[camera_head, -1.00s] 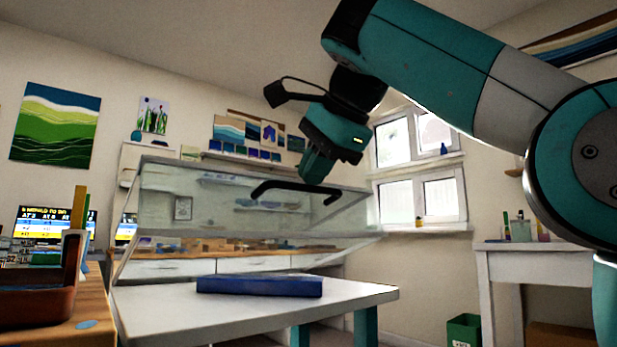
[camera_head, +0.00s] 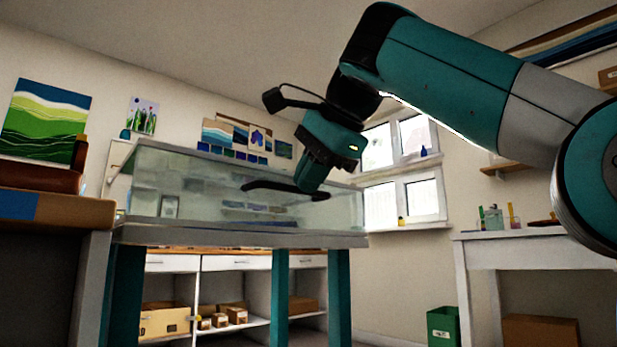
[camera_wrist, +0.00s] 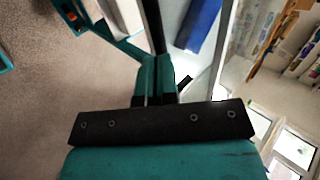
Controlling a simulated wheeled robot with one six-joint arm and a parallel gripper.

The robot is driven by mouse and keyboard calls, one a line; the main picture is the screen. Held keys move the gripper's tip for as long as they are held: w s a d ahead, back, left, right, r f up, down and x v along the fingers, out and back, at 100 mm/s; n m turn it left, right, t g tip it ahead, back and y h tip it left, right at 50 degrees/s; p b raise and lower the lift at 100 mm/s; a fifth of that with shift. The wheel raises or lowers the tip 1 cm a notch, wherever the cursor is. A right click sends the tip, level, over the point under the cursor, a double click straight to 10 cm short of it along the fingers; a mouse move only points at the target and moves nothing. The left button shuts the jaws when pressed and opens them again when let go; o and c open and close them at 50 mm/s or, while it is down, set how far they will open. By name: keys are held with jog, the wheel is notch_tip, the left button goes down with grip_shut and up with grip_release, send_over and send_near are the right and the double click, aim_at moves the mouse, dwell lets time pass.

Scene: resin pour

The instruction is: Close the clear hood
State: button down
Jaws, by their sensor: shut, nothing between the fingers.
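The clear hood (camera_head: 165,180) is down over the white table (camera_head: 240,240), its lower edge along the tabletop with no clear gap visible from this low angle. Its dark handle (camera_head: 270,187) runs across the front panel. My gripper (camera_head: 309,188) is shut and empty, its tips at the right part of the handle; whether they touch it I cannot tell. In the wrist view my gripper (camera_wrist: 155,85) shows beside a dark bar, likely the handle (camera_wrist: 153,25). A blue flat block (camera_wrist: 199,22) lies beyond it; it is hidden in the head view.
A wooden worktop (camera_head: 60,208) stands close at the left. A white side table (camera_head: 540,245) with small bottles is at the right, with a green bin (camera_head: 442,327) on the floor. Shelves with boxes (camera_head: 165,322) stand behind the table legs.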

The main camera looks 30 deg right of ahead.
jog(key=shift+a+f, duration=0.15)
jog(key=shift+f, duration=0.05)
dwell(0.3)
jog(key=s+f+p+v, duration=0.1)
jog(key=p+v, duration=1)
jog(key=v, duration=0.2)
jog(key=shift+d, duration=0.2)
